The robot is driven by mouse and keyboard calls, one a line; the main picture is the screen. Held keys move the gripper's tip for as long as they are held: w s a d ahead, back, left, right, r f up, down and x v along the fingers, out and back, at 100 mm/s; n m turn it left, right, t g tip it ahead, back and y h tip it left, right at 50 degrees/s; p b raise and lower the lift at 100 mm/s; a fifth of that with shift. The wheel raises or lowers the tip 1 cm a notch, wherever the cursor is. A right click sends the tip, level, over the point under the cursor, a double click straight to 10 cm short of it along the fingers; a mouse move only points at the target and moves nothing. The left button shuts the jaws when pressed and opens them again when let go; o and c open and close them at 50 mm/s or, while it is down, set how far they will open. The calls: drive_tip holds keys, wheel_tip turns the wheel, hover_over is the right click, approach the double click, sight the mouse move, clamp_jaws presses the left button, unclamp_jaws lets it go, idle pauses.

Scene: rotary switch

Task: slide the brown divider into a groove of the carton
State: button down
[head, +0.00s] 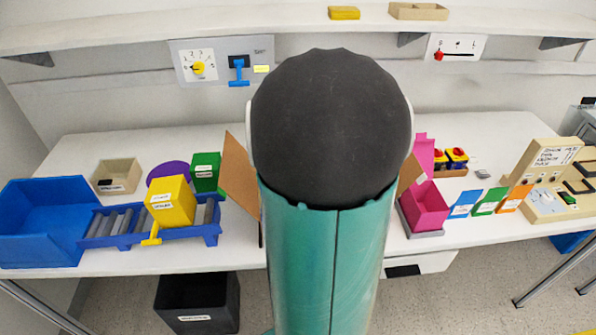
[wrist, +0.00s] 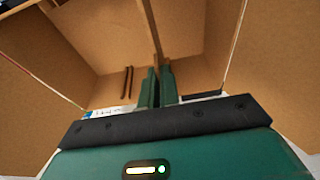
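The brown carton is mostly hidden behind my arm in the head view; only its flaps show, one at the left (head: 239,180) and a small piece at the right. The wrist view looks into the carton, with brown walls (wrist: 60,55) on both sides. Two short dark upright strips, which look like a groove (wrist: 127,82), show on the far wall. My gripper (wrist: 158,75) has its green fingers close together around the lower end of the thin brown divider (wrist: 149,30). The divider is seen nearly edge-on and rises from between the fingers. Its far end is out of frame.
A pink box (head: 428,207) stands right of the carton. A green box (head: 205,172) and a yellow box (head: 171,203) on a blue roller rack (head: 118,228) stand left. A blue bin (head: 40,225) is at the far left. A shelf runs above the table.

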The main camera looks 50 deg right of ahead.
drive_tip(key=shift+f, duration=2.4)
drive_tip(key=c, duration=1.6)
unclamp_jaws()
drive_tip(key=shift+o, duration=0.2)
drive_tip(key=shift+r, duration=4)
drive_tip(key=shift+s, duration=0.1)
